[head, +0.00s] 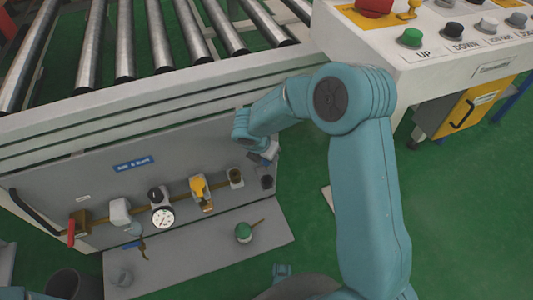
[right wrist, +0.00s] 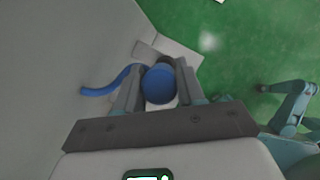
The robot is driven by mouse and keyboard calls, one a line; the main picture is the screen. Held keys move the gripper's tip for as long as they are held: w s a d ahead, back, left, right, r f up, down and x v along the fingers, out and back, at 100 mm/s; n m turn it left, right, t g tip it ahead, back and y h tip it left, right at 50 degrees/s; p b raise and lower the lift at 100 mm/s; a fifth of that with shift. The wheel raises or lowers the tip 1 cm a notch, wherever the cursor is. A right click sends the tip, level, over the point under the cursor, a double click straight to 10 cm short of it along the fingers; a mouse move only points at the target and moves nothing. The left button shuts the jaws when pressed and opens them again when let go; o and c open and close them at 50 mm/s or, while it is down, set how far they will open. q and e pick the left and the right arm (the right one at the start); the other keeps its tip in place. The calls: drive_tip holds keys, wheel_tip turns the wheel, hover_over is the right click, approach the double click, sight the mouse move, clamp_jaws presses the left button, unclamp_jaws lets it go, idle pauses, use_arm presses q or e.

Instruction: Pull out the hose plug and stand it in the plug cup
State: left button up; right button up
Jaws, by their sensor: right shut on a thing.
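My right gripper (head: 264,157) is at the right end of the grey panel in the head view. In the right wrist view its two fingers (right wrist: 158,98) are shut on a round blue plug (right wrist: 158,84). A curved blue hose piece (right wrist: 104,86) shows left of the fingers. Behind the plug is a dark part, mostly hidden, so I cannot tell whether the plug is seated. In the head view the plug is hidden by my gripper. My left gripper is not in view.
The panel carries a gauge (head: 162,217), a yellow valve (head: 199,188) and a red-handled valve (head: 71,232). A green-topped part (head: 243,232) stands on the grey shelf (head: 200,260) below. Rollers (head: 125,45) lie above, and a button console (head: 450,45) stands at right.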

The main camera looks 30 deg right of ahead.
sight(267, 167)
drive_tip(key=shift+r, duration=0.1)
wheel_tip(267, 167, down, 6)
drive_tip(key=b, duration=0.4)
drive_tip(key=shift+b, duration=0.35)
idle(1.4)
drive_tip(key=shift+f+b, duration=1.45)
drive_tip(key=shift+f, duration=0.45)
drive_tip(key=o, duration=1.2)
drive_tip(key=shift+r, duration=0.1)
